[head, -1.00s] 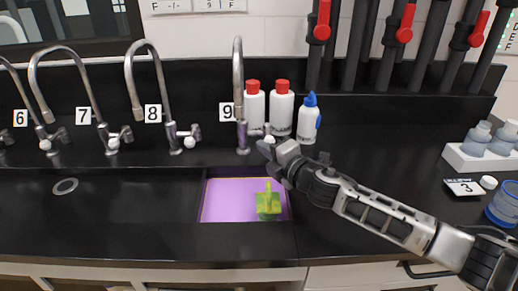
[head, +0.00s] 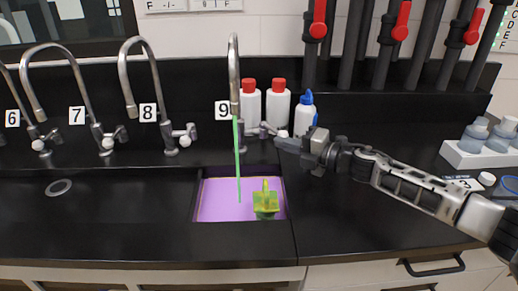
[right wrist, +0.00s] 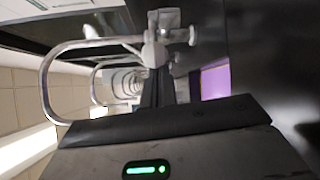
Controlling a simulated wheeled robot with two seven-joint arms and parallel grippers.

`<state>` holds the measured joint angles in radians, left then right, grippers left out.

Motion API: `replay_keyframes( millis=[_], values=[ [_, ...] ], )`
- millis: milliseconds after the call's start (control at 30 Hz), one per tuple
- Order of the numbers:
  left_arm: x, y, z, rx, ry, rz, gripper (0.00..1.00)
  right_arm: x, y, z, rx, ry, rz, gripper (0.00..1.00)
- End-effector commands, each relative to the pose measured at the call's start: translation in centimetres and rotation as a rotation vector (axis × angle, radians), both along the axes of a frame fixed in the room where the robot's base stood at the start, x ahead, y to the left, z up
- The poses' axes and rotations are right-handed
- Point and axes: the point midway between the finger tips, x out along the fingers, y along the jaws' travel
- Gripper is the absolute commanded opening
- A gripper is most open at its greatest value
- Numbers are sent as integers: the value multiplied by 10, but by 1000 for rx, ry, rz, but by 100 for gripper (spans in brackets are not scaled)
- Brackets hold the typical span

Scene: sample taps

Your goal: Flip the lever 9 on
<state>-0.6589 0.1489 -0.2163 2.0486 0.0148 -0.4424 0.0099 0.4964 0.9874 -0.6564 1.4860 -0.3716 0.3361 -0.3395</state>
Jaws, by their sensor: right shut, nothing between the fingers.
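The tap marked 9 (head: 234,75) stands behind a small sink with a purple floor (head: 215,205). A thin green stream (head: 238,165) runs from its spout down into that sink. Its lever (head: 264,131) sticks out to the right, with a pale knob (head: 283,134) at the end. My right gripper (head: 279,143) is shut and empty, just beside that knob; I cannot tell whether they touch. In the right wrist view the shut fingers (right wrist: 157,92) point toward a tap's pale knob (right wrist: 154,54). My left gripper is not in view.
A yellow-green object (head: 266,204) sits in the purple sink. White bottles with red caps (head: 278,108) and one with a blue cap (head: 305,115) stand behind the gripper. Tap 8 (head: 128,80) and tap 7 (head: 75,75) are to the left. The counter at front right is clear.

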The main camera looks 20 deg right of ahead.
Motion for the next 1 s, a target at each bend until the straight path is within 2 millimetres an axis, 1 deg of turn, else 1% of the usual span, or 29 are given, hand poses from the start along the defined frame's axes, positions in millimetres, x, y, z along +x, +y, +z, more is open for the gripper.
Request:
replay_keyframes(
  millis=[33, 200, 400, 700, 1000],
  values=[
    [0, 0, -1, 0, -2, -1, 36, 1, -5, -1, -2, 0, -4, 0],
    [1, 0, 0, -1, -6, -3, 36, 3, -15, 0, -2, -1, -3, 0],
    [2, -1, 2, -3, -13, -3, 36, 5, -22, 0, -1, -1, -6, 0],
    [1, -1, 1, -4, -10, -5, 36, 7, -29, 2, -3, -2, -16, 0],
    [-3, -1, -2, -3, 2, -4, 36, 8, -30, 3, -4, -5, -18, 0]
  ],
)
